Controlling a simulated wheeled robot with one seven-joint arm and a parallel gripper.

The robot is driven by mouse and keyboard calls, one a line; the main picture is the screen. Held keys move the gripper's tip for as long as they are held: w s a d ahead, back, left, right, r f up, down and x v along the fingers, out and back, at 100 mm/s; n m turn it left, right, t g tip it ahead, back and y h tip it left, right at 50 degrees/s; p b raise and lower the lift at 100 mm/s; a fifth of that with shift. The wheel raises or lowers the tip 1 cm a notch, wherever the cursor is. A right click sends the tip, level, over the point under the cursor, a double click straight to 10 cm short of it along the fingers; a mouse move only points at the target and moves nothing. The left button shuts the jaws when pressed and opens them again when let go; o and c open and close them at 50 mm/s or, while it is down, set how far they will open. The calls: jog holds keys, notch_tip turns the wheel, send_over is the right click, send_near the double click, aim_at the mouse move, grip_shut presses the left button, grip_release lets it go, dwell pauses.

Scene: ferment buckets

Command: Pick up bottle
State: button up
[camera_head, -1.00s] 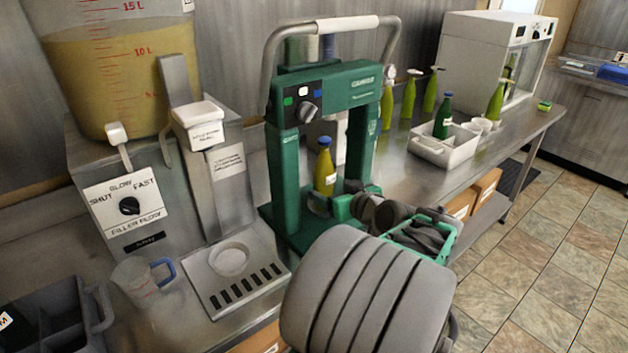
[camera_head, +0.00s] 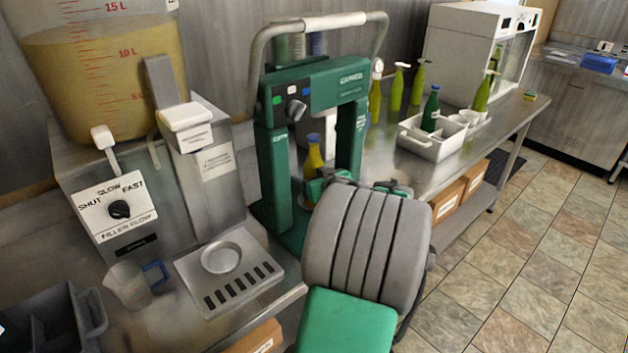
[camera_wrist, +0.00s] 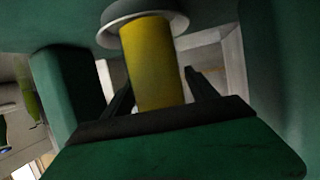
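The bottle (camera_head: 314,157) is yellow with a blue cap. In the head view it stands upright inside the green bench press (camera_head: 272,165), between its two columns. My gripper (camera_head: 318,186) reaches in from the front at the bottle's lower part; my arm hides much of it. In the wrist view the yellow bottle body (camera_wrist: 152,70) is between the dark fingers of my gripper (camera_wrist: 160,76), which are spread on either side. A gap shows on the right; contact on the left cannot be told.
A filler with a drip tray (camera_head: 222,258) and a jug (camera_head: 128,284) stand at left. A white cabinet (camera_head: 462,55) is at the far end.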

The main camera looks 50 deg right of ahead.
grip_shut()
dwell(0.5)
jog(key=shift+r, duration=0.1)
